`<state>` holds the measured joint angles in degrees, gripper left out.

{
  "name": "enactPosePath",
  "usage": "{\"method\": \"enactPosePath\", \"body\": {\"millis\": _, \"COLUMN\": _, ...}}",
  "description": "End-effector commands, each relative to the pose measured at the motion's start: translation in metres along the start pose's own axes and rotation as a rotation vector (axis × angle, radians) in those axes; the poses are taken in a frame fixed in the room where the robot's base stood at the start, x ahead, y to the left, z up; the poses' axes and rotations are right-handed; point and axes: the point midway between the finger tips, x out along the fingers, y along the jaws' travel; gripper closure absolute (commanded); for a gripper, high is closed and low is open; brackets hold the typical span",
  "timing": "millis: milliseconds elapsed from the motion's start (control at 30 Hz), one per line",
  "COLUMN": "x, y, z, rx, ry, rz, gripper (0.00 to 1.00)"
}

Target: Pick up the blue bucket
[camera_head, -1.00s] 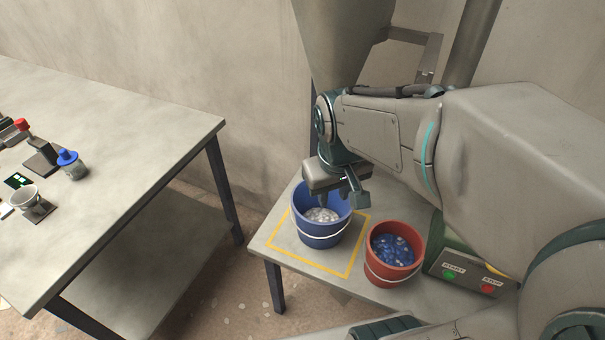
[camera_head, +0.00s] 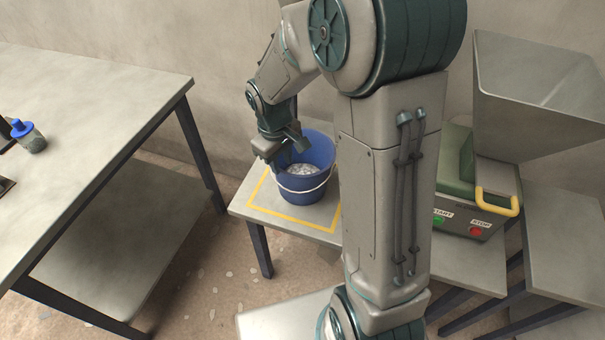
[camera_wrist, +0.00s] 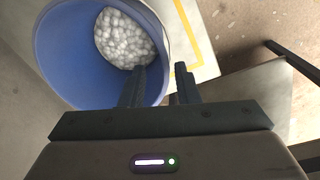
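The blue bucket (camera_head: 312,185) stands upright on the small table, inside a yellow outline, with pale pellets in it and its wire handle hanging down at the front. My gripper (camera_head: 286,158) is low at the left rim of the bucket. In the wrist view the bucket (camera_wrist: 62,50) fills the upper left, holding round white pellets. There my gripper (camera_wrist: 161,72) is open, one finger inside the bucket and the other outside, with the wall between them. A gap shows between the wall and the outer finger.
The small table (camera_head: 470,262) carries a green and grey machine (camera_head: 458,190) with START and STOP buttons and a yellow handle. A grey hopper (camera_head: 535,100) stands at the right. A larger table (camera_head: 110,110) is at the left, with floor between. My arm blocks part of the small table.

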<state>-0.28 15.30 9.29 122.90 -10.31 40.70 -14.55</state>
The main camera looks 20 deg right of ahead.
Motion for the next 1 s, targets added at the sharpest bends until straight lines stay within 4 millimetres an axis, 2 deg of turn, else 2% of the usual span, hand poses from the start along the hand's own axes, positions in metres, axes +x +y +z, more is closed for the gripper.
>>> {"method": "enactPosePath", "body": {"millis": 33, "x": 0.007, "y": -0.001, "z": 0.001, "rx": -0.001, "ry": -0.003, "rz": -0.001, "gripper": 0.71}}
{"method": "enactPosePath", "body": {"millis": 267, "x": 0.023, "y": 0.0, "z": 0.0, "rx": -0.001, "ry": -0.002, "rz": -0.001, "gripper": 0.71}}
{"method": "enactPosePath", "body": {"millis": 533, "x": 0.061, "y": 0.001, "z": -0.003, "rx": 0.0, "ry": -0.003, "rz": -0.001, "gripper": 0.71}}
{"method": "enactPosePath", "body": {"millis": 867, "x": 0.067, "y": 0.001, "z": -0.004, "rx": 0.0, "ry": 0.001, "rz": 0.0, "gripper": 0.71}}
{"method": "enactPosePath", "body": {"millis": 967, "x": 0.067, "y": 0.001, "z": -0.004, "rx": 0.0, "ry": 0.0, "rz": 0.0, "gripper": 0.99}}
{"method": "enactPosePath", "body": {"millis": 1000, "x": 0.067, "y": 0.001, "z": -0.004, "rx": 0.0, "ry": 0.0, "rz": 0.0, "gripper": 1.0}}
